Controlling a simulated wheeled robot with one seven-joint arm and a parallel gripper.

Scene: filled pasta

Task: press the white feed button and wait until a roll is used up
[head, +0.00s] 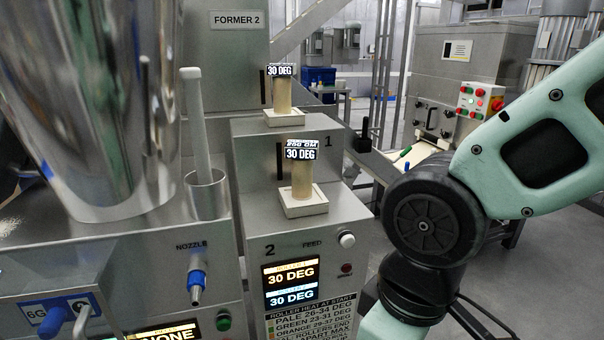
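Two upright tan rolls stand on pale square bases: the rear roll (282,92) by the number 1 and the front roll (302,178) by the number 2. Small displays above both rolls read 30 DEG; the front one also shows a blurred upper line. The front panel display (291,284) shows 30 DEG twice. My arm is at the right, but my gripper is out of view, so nothing shows touching the button.
A large shiny hopper (100,110) and a steel cup with a white-handled tool (206,190) stand at the left. A blue nozzle (196,282) and a dark red button (346,268) are on the fronts. Another machine (455,80) stands behind my arm.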

